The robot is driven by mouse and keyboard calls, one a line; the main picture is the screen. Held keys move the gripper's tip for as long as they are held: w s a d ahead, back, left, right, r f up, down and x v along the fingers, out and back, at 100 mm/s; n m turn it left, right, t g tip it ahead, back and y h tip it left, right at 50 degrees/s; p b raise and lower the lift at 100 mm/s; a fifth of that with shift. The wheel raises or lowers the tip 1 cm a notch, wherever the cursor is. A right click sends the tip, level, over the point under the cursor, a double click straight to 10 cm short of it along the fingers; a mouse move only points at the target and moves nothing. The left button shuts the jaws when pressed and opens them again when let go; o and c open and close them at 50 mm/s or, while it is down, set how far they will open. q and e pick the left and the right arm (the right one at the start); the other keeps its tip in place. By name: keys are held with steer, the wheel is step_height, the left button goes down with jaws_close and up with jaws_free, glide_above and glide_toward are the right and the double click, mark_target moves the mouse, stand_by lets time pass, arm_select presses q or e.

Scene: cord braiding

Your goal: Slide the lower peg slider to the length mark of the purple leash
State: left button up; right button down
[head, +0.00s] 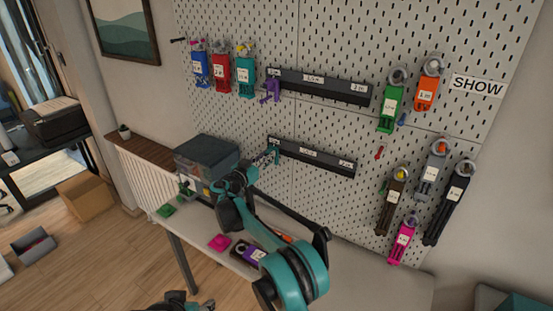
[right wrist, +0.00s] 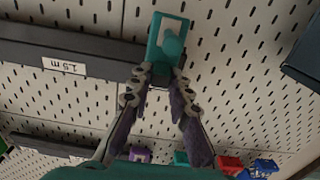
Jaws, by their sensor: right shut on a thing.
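The lower peg slider is a teal block with a round knob (right wrist: 172,42); it sits at the left end of the lower black rail (head: 312,157) in the head view. My right gripper (head: 268,160) is shut on the slider's knob, its two fingers (right wrist: 160,78) meeting there in the right wrist view. The lower rail has white length labels; one, at its middle, reads 1.5 m (right wrist: 64,67). A purple leash (head: 247,252) with a white tag lies on the table, its tag too small to read. Part of my left gripper (head: 180,303) shows at the bottom edge, its fingers unclear.
An upper black rail (head: 320,87) carries a purple slider (head: 271,90). Blue (head: 200,68), red (head: 220,74) and teal (head: 245,82) leashes hang upper left; several more hang at right. A grey bin (head: 206,152) stands left of the lower rail. Pink and green pieces lie on the table.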

steer(key=shift+w+a+r, duration=0.1)
steer(key=shift+a, duration=0.1)
steer(key=c, duration=1.5)
jaws_free()
steer(key=shift+c, duration=0.2)
steer(key=shift+o, duration=0.7)
steer(key=shift+w+a, duration=0.1)
steer(key=v, duration=1.2)
